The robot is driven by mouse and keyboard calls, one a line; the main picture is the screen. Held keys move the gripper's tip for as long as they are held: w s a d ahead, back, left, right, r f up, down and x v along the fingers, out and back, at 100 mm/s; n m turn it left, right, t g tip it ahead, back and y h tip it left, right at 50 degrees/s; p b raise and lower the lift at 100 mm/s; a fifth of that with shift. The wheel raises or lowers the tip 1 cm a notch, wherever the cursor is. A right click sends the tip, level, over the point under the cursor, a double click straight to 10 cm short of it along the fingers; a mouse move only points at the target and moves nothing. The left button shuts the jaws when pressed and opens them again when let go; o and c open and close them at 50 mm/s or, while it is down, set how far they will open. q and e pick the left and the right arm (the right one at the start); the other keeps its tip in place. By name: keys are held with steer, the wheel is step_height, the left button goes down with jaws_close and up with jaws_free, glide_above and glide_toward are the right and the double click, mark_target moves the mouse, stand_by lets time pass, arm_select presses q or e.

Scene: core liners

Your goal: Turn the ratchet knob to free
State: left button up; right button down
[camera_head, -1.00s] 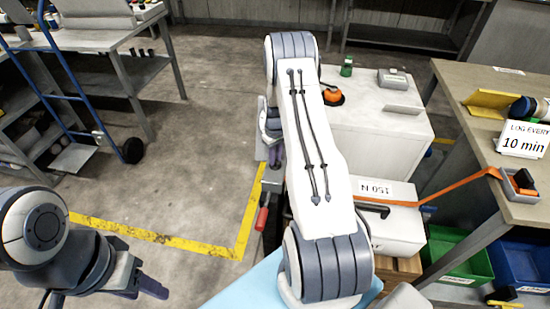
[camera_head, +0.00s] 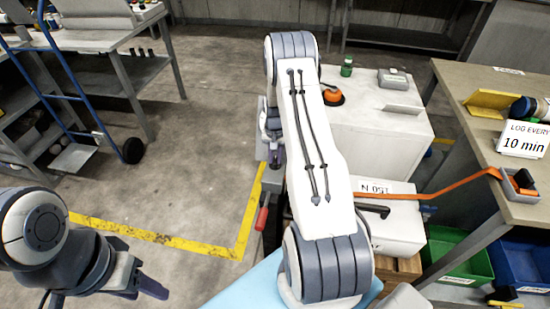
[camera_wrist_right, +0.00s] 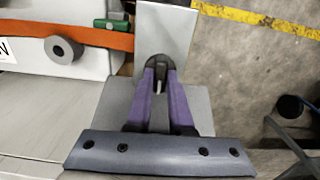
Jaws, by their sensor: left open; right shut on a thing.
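My right gripper (camera_wrist_right: 160,88) is shut on a small dark knob-like piece (camera_wrist_right: 158,64) with a light slot, at the edge of a grey plate. I cannot tell for sure that this piece is the ratchet knob, or how it is turned. In the head view, my right gripper (camera_head: 272,150) is partly hidden behind my own arm. An orange strap (camera_wrist_right: 100,37) passes a grey roller (camera_wrist_right: 62,50); it also shows in the head view (camera_head: 455,187), running to the bench. My left gripper (camera_head: 143,280) is open and empty at the lower left, over bare floor.
A white cabinet (camera_head: 395,140) carries an orange-and-black round device (camera_head: 333,97) and a green-capped bottle (camera_head: 346,67). A white box (camera_head: 400,233) marked 150 N stands below it. A bench (camera_head: 465,140) stands at right, with green (camera_head: 462,262) and blue bins (camera_head: 520,265) under it.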

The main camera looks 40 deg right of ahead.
mark_target(275, 160)
steer(key=shift+m, duration=0.4)
steer(key=c, duration=0.8)
jaws_free()
steer(key=shift+r, duration=0.1)
step_height(275, 160, up, 10)
steer(key=shift+r, duration=0.15)
